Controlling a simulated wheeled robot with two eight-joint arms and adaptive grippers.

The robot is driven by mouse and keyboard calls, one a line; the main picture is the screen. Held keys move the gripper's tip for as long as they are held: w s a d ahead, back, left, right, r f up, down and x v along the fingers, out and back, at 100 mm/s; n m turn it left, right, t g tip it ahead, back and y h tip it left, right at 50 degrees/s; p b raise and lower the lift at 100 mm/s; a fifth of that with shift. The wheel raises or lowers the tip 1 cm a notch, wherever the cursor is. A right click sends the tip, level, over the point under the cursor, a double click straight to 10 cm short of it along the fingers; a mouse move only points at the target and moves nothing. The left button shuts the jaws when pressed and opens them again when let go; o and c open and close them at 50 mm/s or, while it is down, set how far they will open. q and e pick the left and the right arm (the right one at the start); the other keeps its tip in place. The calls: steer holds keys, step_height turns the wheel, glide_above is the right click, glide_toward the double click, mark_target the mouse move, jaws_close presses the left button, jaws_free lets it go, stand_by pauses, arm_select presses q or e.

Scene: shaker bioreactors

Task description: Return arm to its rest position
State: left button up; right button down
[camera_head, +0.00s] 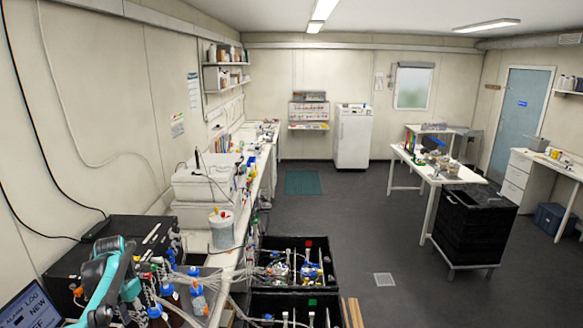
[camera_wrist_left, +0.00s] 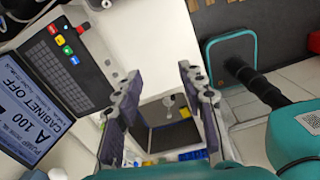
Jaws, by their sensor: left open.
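Behind the fingers are a white surface (camera_wrist_left: 150,35) and, lower down, a dark recess with small coloured items. My right arm and gripper are not in view.
A laptop (camera_head: 30,305) stands at the lower left; a laptop screen (camera_wrist_left: 30,120) also shows in the wrist view. Blue-capped bottles (camera_head: 197,292) and tubing crowd the bench beside my arm. Black bins (camera_head: 318,247) stand to the right. The floor (camera_head: 430,280) beyond is mostly clear.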

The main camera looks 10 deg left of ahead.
arm_select(q)
steer(key=s+d+f+m+t+b, duration=0.1)
steer(key=s+d+f+m+b, duration=0.25)
steer(key=d+m+b, duration=0.35)
steer(key=s+d+f+m+t+b, duration=0.1)
steer(key=s+d+f+m+b, duration=0.1)
steer(key=d+f+m+b, duration=0.45)
steer(key=s+d+f+m+t+b, duration=0.1)
steer(key=s+d+m+b, duration=0.1)
steer(key=d+m+b, duration=0.55)
steer(key=s+d+f+m+t+b, duration=0.2)
steer(key=s+d+f+m+b, duration=0.3)
steer(key=f, duration=0.4)
steer(key=s+d+f+m+t+b, duration=0.1)
steer(key=s+d+f+m+b, duration=0.5)
steer(key=s+d+f+m, duration=0.1)
steer(key=shift+s+d+f+m+t+b, duration=0.15)
steer(key=shift+d+f+m+t+b, duration=0.2)
steer(key=shift+d+f+m, duration=0.45)
